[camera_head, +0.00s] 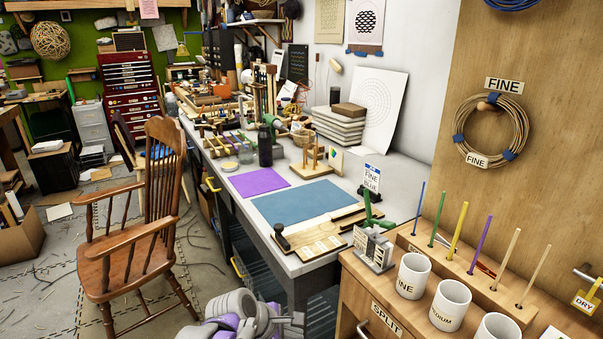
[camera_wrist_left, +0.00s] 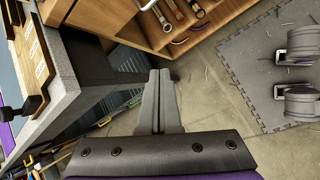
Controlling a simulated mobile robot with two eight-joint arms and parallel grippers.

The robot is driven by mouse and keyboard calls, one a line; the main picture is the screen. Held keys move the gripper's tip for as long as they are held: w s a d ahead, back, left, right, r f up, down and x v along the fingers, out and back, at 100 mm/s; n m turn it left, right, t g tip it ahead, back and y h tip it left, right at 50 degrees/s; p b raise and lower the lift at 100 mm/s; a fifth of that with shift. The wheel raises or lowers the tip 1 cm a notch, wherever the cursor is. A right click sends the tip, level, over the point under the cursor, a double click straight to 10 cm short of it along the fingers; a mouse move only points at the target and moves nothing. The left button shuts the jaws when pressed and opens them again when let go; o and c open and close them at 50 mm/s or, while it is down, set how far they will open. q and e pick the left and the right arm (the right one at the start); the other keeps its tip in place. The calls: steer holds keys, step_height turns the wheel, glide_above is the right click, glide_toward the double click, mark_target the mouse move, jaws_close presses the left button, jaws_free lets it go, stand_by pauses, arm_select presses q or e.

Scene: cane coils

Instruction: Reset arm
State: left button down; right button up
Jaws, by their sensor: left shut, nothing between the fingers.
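My left gripper (camera_wrist_left: 160,76) shows in the left wrist view with its two grey fingers together and nothing between them. It points down past the bench's end toward the floor and an open wooden cabinet (camera_wrist_left: 150,32). In the head view, grey and purple parts of my left arm show at the bottom centre, low beside the bench; the fingertips are not clear there. My right gripper is in neither view. A cane coil (camera_head: 491,131) with blue ties hangs on the wooden panel (camera_head: 440,65) at the right.
A wooden chair (camera_head: 133,255) stands left of the long workbench (camera_head: 300,262). A blue mat (camera_head: 296,201) and a purple mat (camera_head: 258,181) lie on the bench. White cups (camera_head: 413,276) and coloured sticks (camera_head: 458,231) stand on the wooden cabinet at right. Floor at left has scattered bits.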

arm_select(q)
steer(key=s+a+f+m+y, duration=0.3)
steer(key=s+a+m, duration=0.5)
steer(key=s, duration=0.4)
steer(key=s+a+f+m+y, duration=0.35)
steer(key=s+a+m, duration=0.5)
steer(key=s, duration=0.45)
step_height(320, 180, up, 18)
steer(key=w+p, duration=0.1)
steer(key=p, duration=1.6)
steer(key=shift+w+r+m+t+h, duration=0.2)
steer(key=shift+w+m+t+h, duration=0.15)
steer(key=shift+m+t, duration=0.1)
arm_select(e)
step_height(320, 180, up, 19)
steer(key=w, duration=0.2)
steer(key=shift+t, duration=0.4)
arm_select(q)
steer(key=shift+s, duration=0.1)
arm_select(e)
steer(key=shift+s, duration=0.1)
